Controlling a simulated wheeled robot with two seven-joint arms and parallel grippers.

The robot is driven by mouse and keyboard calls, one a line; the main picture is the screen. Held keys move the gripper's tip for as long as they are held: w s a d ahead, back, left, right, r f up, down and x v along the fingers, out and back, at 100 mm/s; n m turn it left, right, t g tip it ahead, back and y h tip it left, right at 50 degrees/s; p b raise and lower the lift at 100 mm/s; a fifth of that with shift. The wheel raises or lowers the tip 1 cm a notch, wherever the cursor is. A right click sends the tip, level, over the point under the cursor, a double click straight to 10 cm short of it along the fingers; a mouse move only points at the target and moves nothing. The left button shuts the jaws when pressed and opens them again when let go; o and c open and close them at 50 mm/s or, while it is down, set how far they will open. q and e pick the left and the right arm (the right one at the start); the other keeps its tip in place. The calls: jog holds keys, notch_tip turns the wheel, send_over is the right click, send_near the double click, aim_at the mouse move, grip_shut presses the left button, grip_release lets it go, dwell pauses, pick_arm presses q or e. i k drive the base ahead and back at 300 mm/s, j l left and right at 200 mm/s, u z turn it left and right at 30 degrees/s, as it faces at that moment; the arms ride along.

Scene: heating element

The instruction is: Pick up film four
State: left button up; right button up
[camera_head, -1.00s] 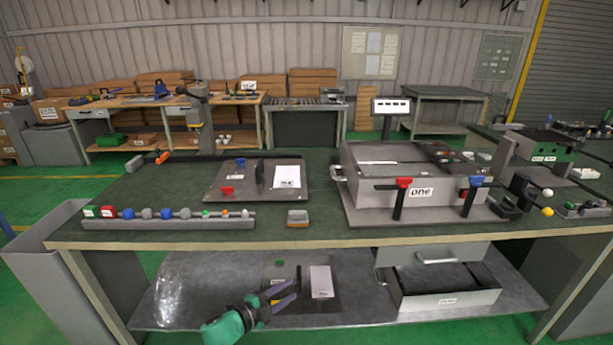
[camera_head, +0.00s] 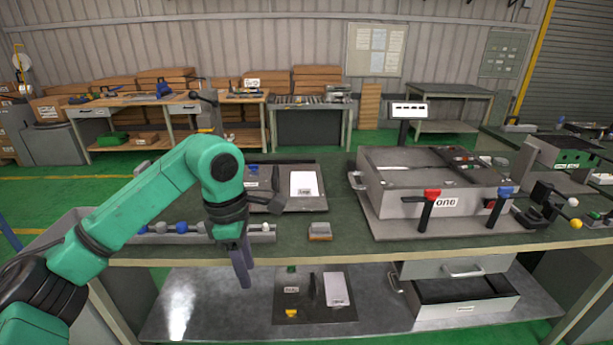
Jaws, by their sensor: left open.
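Two white film-like sheets are in view, and I cannot read which one is film four. One sheet (camera_head: 304,184) lies on a dark plate (camera_head: 306,206) on the green bench top. The other sheet (camera_head: 336,289) lies on a dark plate (camera_head: 322,315) on the lower shelf. My left gripper (camera_head: 241,264) points down at the bench's front edge, left of the lower plate and above the shelf. It is open and nothing shows in it. My left arm hides part of the upper plate. My right gripper is not in view.
A grey heating box (camera_head: 395,205) labelled "one" with red and blue handles stands on the bench. A rail of small knobs (camera_head: 262,238) is partly behind my arm. The bench's front edge (camera_head: 350,256) overhangs the shelf (camera_head: 215,305). An open drawer (camera_head: 465,308) is at right.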

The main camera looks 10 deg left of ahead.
aim_at(303, 184)
jog(key=i, duration=1.7)
